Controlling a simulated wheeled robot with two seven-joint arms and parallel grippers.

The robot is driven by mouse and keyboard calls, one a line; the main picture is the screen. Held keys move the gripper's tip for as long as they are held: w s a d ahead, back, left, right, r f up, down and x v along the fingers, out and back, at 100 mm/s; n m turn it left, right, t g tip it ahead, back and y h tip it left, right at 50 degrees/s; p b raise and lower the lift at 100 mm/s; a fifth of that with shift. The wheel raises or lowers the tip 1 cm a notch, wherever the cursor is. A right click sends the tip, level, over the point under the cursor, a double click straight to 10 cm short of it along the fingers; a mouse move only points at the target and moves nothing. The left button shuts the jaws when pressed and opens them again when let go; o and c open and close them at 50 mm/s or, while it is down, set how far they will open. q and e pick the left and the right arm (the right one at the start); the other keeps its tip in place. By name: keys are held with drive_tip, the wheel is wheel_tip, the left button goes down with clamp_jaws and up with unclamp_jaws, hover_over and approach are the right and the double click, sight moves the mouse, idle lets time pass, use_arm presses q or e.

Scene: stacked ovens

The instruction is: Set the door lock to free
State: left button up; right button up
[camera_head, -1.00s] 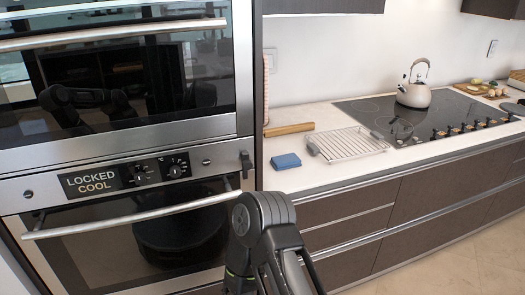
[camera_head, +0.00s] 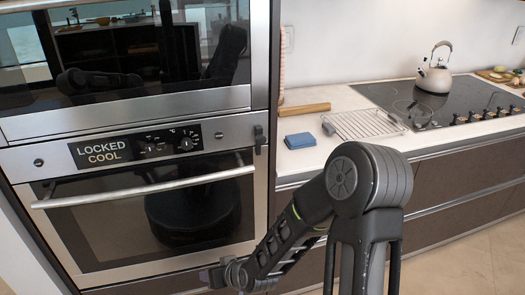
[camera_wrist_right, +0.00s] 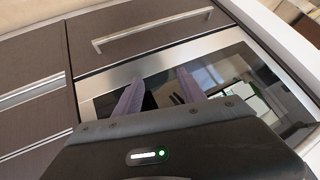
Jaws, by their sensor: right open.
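The lower oven's display (camera_head: 99,151) reads "LOCKED COOL". A small dark lever (camera_head: 259,139), which looks like the door lock, sits at the right end of the control panel and points roughly upright. The oven door below is shut, with its bar handle (camera_head: 145,193) across it. My right gripper (camera_head: 215,277) is low in front of the door's lower right, well below the lever and apart from it. In the wrist view, its two fingers (camera_wrist_right: 160,88) are spread with nothing between them. My left gripper is not in view.
Two dark knobs (camera_head: 168,146) sit beside the display. A second oven (camera_head: 150,100) is above. To the right, the counter holds a blue sponge (camera_head: 300,140), a wire rack (camera_head: 365,124) and a kettle (camera_head: 434,75) on the cooktop. My right arm covers part of the drawers.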

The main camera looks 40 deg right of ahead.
drive_tip(key=w+d+r+t+h+b, duration=0.1)
drive_tip(key=d+r+t+h, duration=0.1)
drive_tip(key=d+r, duration=0.3)
drive_tip(key=w+d+r+t+h+b, duration=0.1)
drive_tip(key=d+r+t+h, duration=0.1)
drive_tip(key=d+r, duration=0.4)
drive_tip(key=d+r+m+t+h+b, duration=0.1)
drive_tip(key=d+r+t, duration=0.2)
drive_tip(key=r, duration=1)
drive_tip(key=shift+w+d+h, duration=0.2)
drive_tip(key=shift+d, duration=0.4)
drive_tip(key=shift+w+d+h, duration=0.2)
drive_tip(key=shift+d, duration=0.4)
drive_tip(key=t+h+b, duration=0.1)
drive_tip(key=h, duration=0.1)
approach(261, 140)
drive_tip(key=w, duration=0.1)
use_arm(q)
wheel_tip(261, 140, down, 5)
use_arm(e)
drive_tip(key=shift+w+d+f, duration=0.1)
drive_tip(key=shift+d+f, duration=0.1)
drive_tip(key=shift+d, duration=0.25)
drive_tip(key=shift+w, duration=0.15)
drive_tip(key=p+x, duration=0.1)
drive_tip(key=x, duration=0.6)
drive_tip(key=shift+w, duration=0.25)
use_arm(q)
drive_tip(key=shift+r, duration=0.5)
